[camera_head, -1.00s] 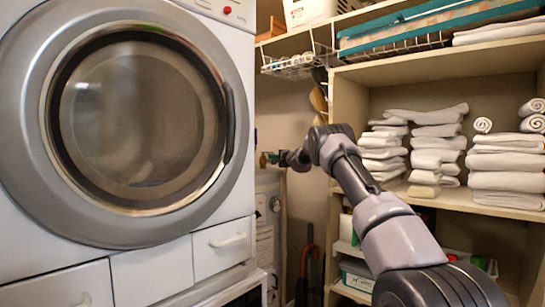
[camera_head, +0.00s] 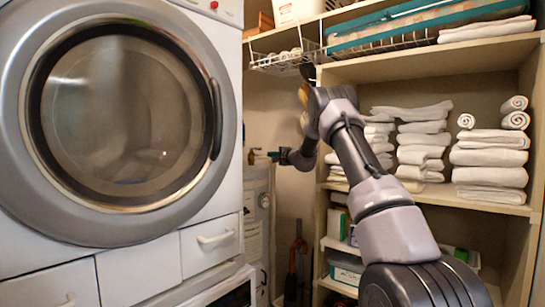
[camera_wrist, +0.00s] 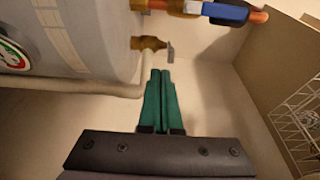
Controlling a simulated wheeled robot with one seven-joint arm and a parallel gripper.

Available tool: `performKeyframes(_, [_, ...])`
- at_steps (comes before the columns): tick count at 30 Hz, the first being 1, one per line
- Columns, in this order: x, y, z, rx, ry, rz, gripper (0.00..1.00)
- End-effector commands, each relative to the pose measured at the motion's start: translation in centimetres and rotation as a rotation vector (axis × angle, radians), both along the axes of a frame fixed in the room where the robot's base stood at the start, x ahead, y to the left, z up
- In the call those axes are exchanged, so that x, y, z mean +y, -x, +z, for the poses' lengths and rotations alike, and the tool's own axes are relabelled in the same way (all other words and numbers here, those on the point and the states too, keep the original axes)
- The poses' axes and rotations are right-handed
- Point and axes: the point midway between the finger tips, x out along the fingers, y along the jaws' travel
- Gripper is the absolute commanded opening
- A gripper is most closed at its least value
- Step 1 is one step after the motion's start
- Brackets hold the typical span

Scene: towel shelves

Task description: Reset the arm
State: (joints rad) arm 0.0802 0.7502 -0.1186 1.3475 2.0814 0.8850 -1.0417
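My arm (camera_head: 362,165) reaches up from the lower right toward the gap between the washer and the shelves, with its elbow raised. My gripper (camera_wrist: 160,72) shows in the wrist view with its two green fingers side by side and touching, and nothing between them. In the head view the gripper is small and partly hidden by my wrist. In the wrist view the fingertips are just below a brass valve (camera_wrist: 148,43) on a grey tank (camera_wrist: 85,45), and look apart from it.
A front-loading washer (camera_head: 225,190) stands close on the left. Wooden shelves (camera_head: 440,68) with folded white towels (camera_head: 490,158) are on the right. A wire rack (camera_head: 285,60) hangs above the arm. In the wrist view a blue-handled valve (camera_wrist: 225,12) is at the top.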

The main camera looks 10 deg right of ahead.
Motion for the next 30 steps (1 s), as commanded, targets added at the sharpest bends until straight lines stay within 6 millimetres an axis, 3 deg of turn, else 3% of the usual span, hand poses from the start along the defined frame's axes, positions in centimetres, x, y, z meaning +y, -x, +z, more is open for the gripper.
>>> performKeyframes(12, [-0.2,0.7,0.1,0.0,0.001,0.001,0.0])
performKeyframes(17, [1.0,2.3,1.9,0.008,0.02,0.037,0.0])
performKeyframes(20, [3.0,5.5,4.6,0.029,0.059,0.101,0.0])
performKeyframes(23, [5.7,10.5,7.6,0.068,0.122,0.188,0.0])
performKeyframes(30, [10.5,24.6,11.0,0.19,0.31,0.36,0.0])
